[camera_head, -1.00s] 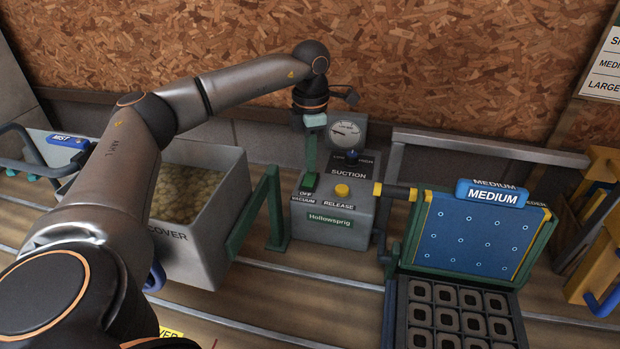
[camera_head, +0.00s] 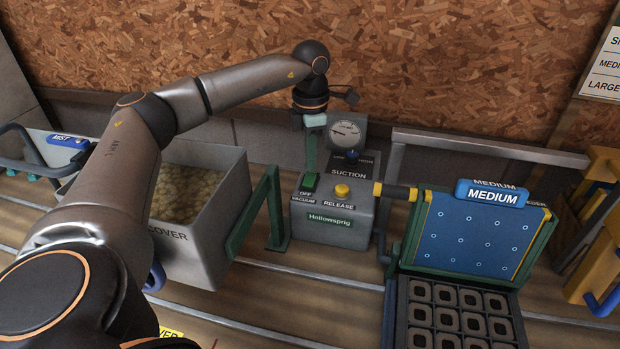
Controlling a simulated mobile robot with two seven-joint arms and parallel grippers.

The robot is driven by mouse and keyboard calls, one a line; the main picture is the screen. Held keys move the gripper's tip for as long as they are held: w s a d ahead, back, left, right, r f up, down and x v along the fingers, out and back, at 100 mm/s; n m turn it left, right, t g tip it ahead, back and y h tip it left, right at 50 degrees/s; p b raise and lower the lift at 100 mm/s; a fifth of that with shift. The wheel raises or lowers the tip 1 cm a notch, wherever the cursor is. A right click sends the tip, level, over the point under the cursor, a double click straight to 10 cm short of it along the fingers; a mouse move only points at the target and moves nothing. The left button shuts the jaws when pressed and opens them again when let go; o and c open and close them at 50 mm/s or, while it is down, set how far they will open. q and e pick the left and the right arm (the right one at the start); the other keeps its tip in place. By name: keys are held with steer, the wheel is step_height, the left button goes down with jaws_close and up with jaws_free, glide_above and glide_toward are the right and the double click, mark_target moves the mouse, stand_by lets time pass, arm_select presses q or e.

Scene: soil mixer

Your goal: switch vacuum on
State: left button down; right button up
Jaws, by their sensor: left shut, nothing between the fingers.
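The grey suction box (camera_head: 335,222) stands behind the rails at the middle of the view. It carries a green vacuum switch (camera_head: 308,180) with a label reading OFF, a yellow release button (camera_head: 342,190), a small blue knob (camera_head: 351,154) and a round gauge (camera_head: 346,133). My left gripper (camera_head: 311,170) points down at the vacuum switch. It is shut, and its fingertips are at or just above the switch; I cannot tell whether they touch. My right gripper is not in the view.
A grey bin (camera_head: 205,245) of tan material stands left of the box, beside a green frame (camera_head: 262,215). On the right are a blue MEDIUM plate (camera_head: 470,240) and a dark cell tray (camera_head: 460,315). A chipboard wall (camera_head: 430,60) closes the back.

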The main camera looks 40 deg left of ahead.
mark_target(311, 176)
arm_select(q)
steer(key=shift+f+b, duration=0.5)
steer(key=shift+f, duration=0.45)
stand_by(0.6)
step_height(311, 176, up, 7)
steer(key=p, duration=0.6)
steer(key=shift+p, duration=0.35)
stand_by(0.3)
